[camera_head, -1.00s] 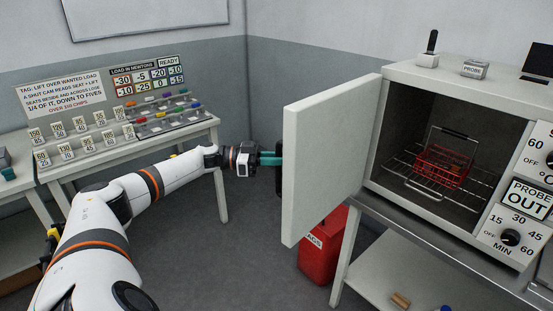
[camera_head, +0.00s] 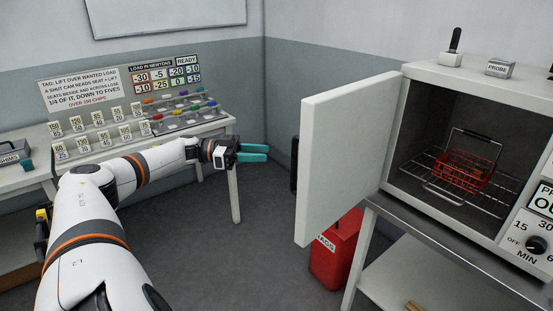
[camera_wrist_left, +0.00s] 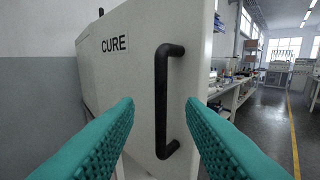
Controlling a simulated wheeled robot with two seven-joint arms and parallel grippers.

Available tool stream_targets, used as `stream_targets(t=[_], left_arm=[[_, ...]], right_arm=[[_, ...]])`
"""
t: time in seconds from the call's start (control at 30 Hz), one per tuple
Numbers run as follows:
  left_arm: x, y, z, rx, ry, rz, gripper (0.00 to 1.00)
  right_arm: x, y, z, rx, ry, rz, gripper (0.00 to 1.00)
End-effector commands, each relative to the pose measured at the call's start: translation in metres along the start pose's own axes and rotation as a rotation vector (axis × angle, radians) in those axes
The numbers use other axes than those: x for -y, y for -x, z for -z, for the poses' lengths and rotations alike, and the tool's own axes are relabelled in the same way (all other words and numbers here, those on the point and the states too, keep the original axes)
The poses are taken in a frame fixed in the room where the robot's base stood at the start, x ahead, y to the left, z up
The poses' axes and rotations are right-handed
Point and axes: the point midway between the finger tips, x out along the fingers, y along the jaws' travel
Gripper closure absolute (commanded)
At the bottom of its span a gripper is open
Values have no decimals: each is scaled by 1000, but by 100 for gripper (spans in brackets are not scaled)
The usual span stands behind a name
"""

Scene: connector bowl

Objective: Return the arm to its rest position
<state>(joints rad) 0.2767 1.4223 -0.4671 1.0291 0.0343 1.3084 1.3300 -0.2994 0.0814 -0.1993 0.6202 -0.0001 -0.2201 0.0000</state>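My left arm reaches in from the left in the head view. My left gripper (camera_head: 254,153) has teal fingers that are parted and empty, a short way left of the oven door (camera_head: 345,155). In the left wrist view the two teal fingers (camera_wrist_left: 160,140) stand wide apart. Between and beyond them is the black door handle (camera_wrist_left: 162,100), which they do not touch. The door, marked CURE, stands open. My right gripper is not in view.
The open oven (camera_head: 395,190) holds a red wire basket (camera_head: 462,172) on its rack. A red bin (camera_head: 335,252) stands below the door. A bench (camera_head: 150,148) with tags and coloured pieces stands behind my left arm. The floor (camera_head: 210,250) between is clear.

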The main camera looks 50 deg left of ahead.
Motion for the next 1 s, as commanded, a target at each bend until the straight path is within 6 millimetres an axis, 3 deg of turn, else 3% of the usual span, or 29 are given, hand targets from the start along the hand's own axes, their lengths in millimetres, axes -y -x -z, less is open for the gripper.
stream_targets(t=[0.2,0.83,0.93,1.0], left_arm=[[0,19,1,-1,0,0,64],[0,19,1,1,0,-2,64],[-4,16,18,7,1,-34,64],[-11,11,46,10,-1,-92,64]], right_arm=[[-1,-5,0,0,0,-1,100],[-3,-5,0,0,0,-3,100],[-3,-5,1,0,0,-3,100],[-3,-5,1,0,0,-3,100]])
